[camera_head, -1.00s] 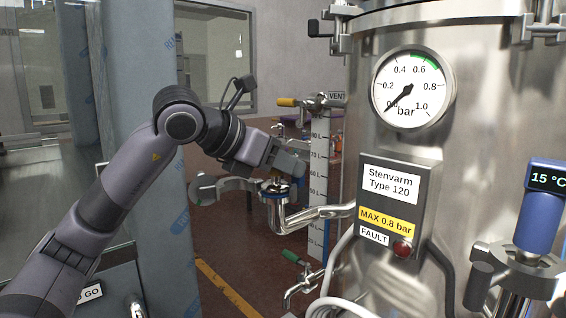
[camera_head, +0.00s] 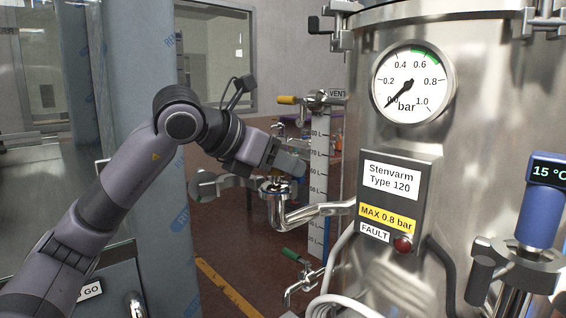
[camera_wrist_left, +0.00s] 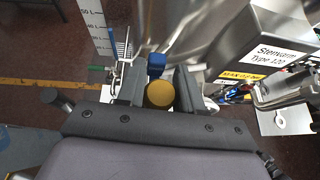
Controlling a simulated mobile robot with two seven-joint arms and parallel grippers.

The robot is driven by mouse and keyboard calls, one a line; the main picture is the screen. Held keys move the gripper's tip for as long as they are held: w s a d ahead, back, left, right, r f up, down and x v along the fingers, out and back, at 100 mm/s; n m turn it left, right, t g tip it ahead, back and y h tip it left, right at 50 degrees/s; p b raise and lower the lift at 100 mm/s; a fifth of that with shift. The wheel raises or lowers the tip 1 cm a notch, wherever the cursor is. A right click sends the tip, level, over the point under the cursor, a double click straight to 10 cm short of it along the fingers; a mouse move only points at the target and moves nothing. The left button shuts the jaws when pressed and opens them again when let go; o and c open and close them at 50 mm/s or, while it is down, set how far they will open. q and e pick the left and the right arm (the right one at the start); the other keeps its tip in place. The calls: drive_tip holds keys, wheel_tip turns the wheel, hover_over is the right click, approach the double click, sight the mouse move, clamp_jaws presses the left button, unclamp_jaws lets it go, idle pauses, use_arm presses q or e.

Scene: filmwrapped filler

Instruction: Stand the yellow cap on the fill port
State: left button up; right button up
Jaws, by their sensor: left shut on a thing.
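The yellow cap (camera_wrist_left: 160,94) shows as a round yellow disc between the fingers in the left wrist view. My left gripper (camera_head: 290,164) is shut on it; its fingers (camera_wrist_left: 158,80) flank the cap. In the head view the gripper is just above the steel fill port (camera_head: 276,207), a short upturned pipe bending in from the tank. The gripper hides most of the cap there, so I cannot tell whether it touches the port's mouth. My right gripper is not in view.
The steel tank (camera_head: 470,110) fills the right, with a gauge (camera_head: 413,90) and a control box (camera_head: 396,200). A clamp arm (camera_head: 213,184) sticks out left of the port. A level scale (camera_head: 319,175) stands behind it. A blue sensor (camera_head: 543,212) is at far right.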

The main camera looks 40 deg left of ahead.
use_arm(q)
drive_tip(key=o, duration=1.2)
drive_tip(key=b+v, duration=0.1)
drive_tip(key=v, duration=0.6)
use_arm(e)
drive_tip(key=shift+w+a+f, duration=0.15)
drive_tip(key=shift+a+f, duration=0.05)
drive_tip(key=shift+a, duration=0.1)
use_arm(q)
drive_tip(key=shift+s, duration=0.1)
